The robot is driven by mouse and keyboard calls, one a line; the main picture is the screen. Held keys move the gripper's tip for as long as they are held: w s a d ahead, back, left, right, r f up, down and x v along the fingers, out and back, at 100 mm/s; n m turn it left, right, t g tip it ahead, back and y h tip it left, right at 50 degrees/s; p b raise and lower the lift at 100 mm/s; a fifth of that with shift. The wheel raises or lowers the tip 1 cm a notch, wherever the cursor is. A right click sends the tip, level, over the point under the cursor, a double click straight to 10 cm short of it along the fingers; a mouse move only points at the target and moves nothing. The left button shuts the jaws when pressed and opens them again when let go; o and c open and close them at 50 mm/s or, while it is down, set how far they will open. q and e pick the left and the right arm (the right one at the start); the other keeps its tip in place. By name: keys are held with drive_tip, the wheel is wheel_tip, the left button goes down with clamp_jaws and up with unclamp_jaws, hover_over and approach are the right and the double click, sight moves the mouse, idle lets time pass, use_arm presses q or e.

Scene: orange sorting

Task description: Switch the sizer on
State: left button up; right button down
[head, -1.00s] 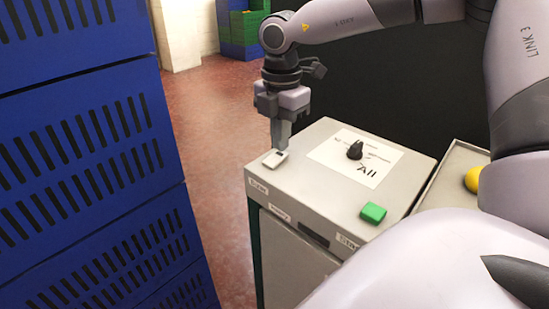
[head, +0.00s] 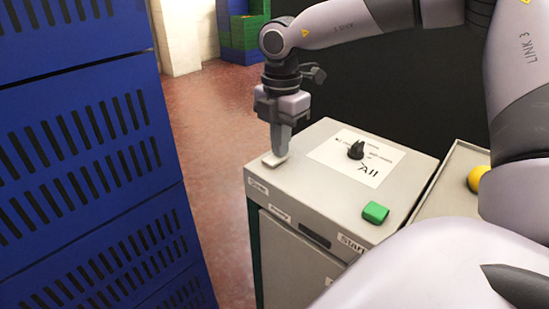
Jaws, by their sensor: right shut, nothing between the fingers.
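The sizer's grey control cabinet (head: 312,187) stands in the middle of the view. A small pale switch (head: 270,162) sits at the left corner of its top, with a small label on the front edge below it. My right gripper (head: 280,152) is shut and empty, pointing down over the switch. Its fingertips appear to touch the switch and hide much of it, so its position cannot be read. A black knob (head: 356,150) stands on a white plate marked "All". A green button (head: 375,212) is near the front right, above a "Start" label. My left gripper is out of view.
Stacked blue slotted crates (head: 85,150) fill the left side. A tray (head: 441,183) with a yellow fruit (head: 478,178) adjoins the cabinet on the right. Green and blue crates (head: 240,38) stand at the back. Red floor between is clear.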

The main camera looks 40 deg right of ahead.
drive_tip(key=shift+s+f, duration=0.1)
drive_tip(key=shift+f, duration=0.05)
drive_tip(key=shift+r+p, duration=1.65)
drive_tip(key=shift+r, duration=1.9)
